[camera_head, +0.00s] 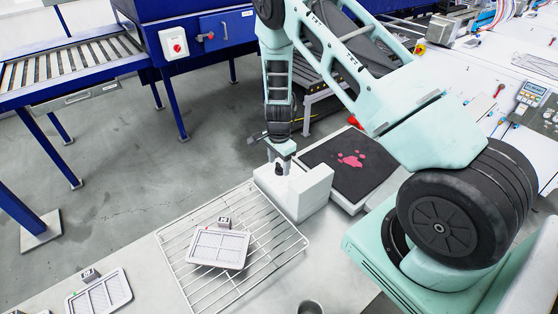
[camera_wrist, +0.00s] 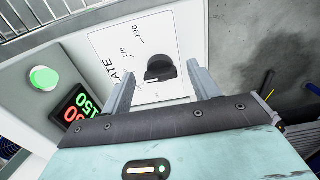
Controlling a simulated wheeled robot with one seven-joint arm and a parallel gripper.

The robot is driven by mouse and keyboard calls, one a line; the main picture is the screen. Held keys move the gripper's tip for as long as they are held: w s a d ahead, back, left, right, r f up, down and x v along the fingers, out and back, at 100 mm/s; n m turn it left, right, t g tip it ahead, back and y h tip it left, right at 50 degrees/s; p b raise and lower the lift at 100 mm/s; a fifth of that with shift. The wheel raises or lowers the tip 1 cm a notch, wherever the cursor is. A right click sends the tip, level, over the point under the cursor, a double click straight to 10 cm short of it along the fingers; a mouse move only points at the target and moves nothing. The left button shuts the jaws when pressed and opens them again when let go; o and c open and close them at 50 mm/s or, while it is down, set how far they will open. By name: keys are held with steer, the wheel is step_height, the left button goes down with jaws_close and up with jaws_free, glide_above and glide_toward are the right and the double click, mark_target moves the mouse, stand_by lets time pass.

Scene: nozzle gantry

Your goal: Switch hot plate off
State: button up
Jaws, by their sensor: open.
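The hot plate's white control housing (camera_head: 311,190) stands on the steel table beside the wire rack. In the wrist view, the white panel (camera_wrist: 108,45) carries a black dial knob (camera_wrist: 160,68), with 170 and 190 legible. A round button (camera_wrist: 44,78) glows green. A display (camera_wrist: 78,108) shows green digits reading 150 and red digits partly hidden. My gripper (camera_wrist: 161,76) is open, with one finger on each side of the knob; contact cannot be told. In the head view, my gripper (camera_head: 281,164) is over the housing.
A wire rack (camera_head: 262,222) carries a pale framed tray (camera_head: 218,248). A blue roller conveyor (camera_head: 70,62) is at the back left. Open floor lies behind the table.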

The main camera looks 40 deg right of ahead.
steer(key=shift+f, duration=0.25)
steer(key=c, duration=1)
